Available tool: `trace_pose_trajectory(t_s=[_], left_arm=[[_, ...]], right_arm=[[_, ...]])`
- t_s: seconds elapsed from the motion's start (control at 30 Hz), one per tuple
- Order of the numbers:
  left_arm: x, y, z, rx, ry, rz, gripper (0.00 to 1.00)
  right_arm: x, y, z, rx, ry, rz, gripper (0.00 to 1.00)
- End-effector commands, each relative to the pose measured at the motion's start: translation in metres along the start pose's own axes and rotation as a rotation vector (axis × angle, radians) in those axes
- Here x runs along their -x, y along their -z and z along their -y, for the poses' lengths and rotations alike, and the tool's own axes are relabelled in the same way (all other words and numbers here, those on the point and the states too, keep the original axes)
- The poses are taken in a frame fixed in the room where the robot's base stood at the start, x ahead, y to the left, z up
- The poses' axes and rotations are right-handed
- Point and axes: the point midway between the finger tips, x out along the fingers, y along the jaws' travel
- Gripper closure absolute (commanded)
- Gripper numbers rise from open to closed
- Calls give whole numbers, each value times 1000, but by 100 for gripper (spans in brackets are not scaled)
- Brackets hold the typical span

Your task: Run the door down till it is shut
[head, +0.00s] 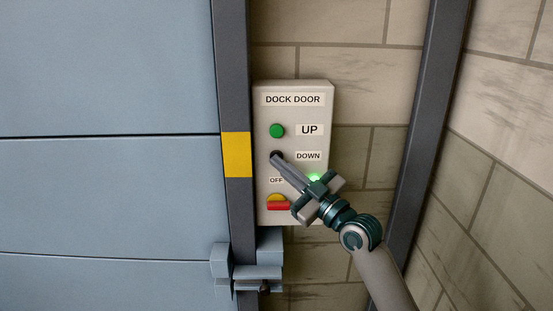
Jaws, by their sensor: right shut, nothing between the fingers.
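The dock door (110,200) is a blue-grey panelled door filling the left of the head view; its bottom edge is out of view. The control box (316,116) is a pale box labelled DOCK DOOR on the wall to its right. It has a green UP button (277,131), a dark DOWN button (275,155) and a red and yellow OFF switch (279,203). My right gripper (277,160) is shut with nothing in it, its fingertips at the DOWN button and covering part of it. I cannot tell whether the button is pressed in. My left gripper is not in view.
A dark door post (235,80) with a yellow patch (237,155) stands between door and box. A blue-grey latch or bracket (258,272) sticks out below the box. Another dark post (425,120) stands to the right. A green glow (315,177) shows beside my gripper.

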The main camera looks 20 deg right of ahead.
Motion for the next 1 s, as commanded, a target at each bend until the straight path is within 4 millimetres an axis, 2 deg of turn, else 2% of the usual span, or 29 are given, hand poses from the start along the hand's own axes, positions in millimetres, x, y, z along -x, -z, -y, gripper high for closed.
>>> trace_pose_trajectory(t_s=[1.0], left_arm=[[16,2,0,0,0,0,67]], right_arm=[[20,15,14,1,1,1,100]])
